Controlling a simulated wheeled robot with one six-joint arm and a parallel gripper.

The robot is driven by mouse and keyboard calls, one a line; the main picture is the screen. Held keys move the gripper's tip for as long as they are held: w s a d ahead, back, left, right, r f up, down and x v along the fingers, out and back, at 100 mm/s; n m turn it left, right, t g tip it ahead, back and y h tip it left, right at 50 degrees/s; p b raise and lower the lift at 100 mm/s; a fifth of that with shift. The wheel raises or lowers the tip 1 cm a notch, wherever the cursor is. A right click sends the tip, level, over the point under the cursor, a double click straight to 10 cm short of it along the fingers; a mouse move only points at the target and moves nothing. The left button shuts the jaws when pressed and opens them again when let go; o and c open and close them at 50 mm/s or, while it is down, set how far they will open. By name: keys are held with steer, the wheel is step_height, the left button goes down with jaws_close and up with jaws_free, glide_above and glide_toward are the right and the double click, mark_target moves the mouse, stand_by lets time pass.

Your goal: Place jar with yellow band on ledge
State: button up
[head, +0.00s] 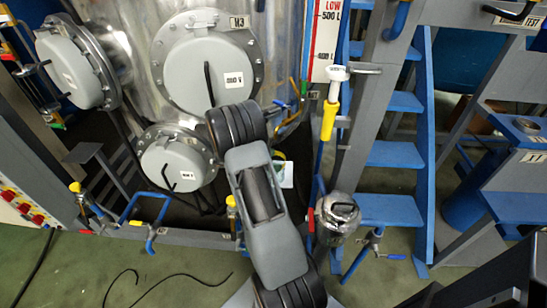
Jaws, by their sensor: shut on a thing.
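My arm rises through the middle of the head view, and its end is hidden behind the arm's own links, so my gripper and anything in it do not show. No jar with a clear yellow band can be made out. A shiny metal canister (337,217) with a dark handle on its lid stands right of my arm; no yellow band shows on it. I cannot tell which surface is the ledge. A small pale patch (285,172), partly covered by my arm, is too small to identify.
A large steel vessel (150,30) with round grey hatches stands behind my arm. A yellow-handled valve (329,118) is right of it, beside blue steps (397,154). A blue-topped grey stand (525,131) is far right. Black cables (170,283) lie on the green floor (90,270).

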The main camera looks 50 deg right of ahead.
mark_target(273, 156)
steer(key=shift+w+d+f+b, duration=0.1)
steer(key=shift+w+d+f, duration=0.5)
steer(key=shift+d, duration=0.25)
steer(key=shift+w+d+f+b, duration=0.15)
steer(key=shift+w+d+f, duration=0.4)
steer(key=shift+w+d, duration=0.2)
steer(key=shift+w+d+f+b, duration=0.1)
steer(key=shift+w+d+f, duration=0.5)
steer(key=shift+d, duration=0.3)
steer(key=shift+f, duration=0.2)
steer(key=o, duration=1.3)
steer(key=shift+c, duration=0.2)
steer(key=shift+r, duration=0.1)
